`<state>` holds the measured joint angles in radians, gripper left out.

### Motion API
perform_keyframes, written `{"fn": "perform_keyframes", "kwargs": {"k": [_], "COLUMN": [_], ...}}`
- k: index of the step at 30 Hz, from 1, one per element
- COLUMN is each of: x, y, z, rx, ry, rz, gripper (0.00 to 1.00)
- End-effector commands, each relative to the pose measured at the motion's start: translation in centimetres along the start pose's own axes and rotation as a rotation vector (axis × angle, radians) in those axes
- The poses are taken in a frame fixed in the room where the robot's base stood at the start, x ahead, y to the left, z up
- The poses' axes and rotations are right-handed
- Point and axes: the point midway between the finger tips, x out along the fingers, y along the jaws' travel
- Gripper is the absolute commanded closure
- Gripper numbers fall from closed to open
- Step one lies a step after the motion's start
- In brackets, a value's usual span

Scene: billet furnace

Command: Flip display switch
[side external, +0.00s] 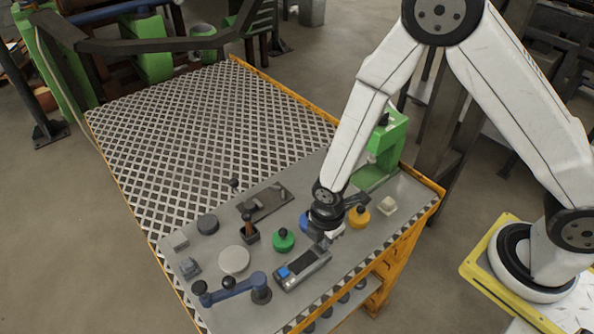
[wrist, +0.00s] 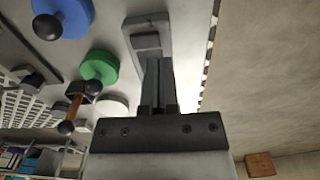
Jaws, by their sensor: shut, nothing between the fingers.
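The display unit (side external: 303,268) is a grey box with a dark screen on the console's near edge, with a blue switch (side external: 284,272) at its left end. In the wrist view, part of a grey unit (wrist: 133,27) with a raised panel shows beyond the fingertips. The fingers hide the rest of it, and no blue switch shows there. My gripper (side external: 322,243) is near the unit's far right end, pointing down. In the wrist view my gripper (wrist: 158,63) has its fingers together and empty. I cannot tell whether they touch the unit.
A green knob (side external: 284,241), a blue knob (side external: 304,221) and an orange knob (side external: 359,217) stand close around my gripper. A blue lever (side external: 236,287) lies left of the display unit. A green machine frame (side external: 384,150) stands behind. The patterned plate (side external: 200,140) is clear.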

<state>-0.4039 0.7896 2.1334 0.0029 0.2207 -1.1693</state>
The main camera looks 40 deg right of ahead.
Motion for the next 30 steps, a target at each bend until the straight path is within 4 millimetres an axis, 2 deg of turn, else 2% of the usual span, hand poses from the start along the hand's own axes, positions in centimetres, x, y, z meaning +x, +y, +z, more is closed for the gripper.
{"fn": "perform_keyframes", "kwargs": {"k": [3,9,30], "x": [1.1,2.2,2.8], "y": [-0.1,0.0,-0.1], "z": [0.0,0.0,0.0], "rx": [0.0,0.0,0.0], "ry": [-0.001,0.0,0.0], "rz": [-0.002,0.0,0.0], "gripper": [1.0,1.0,1.0]}}
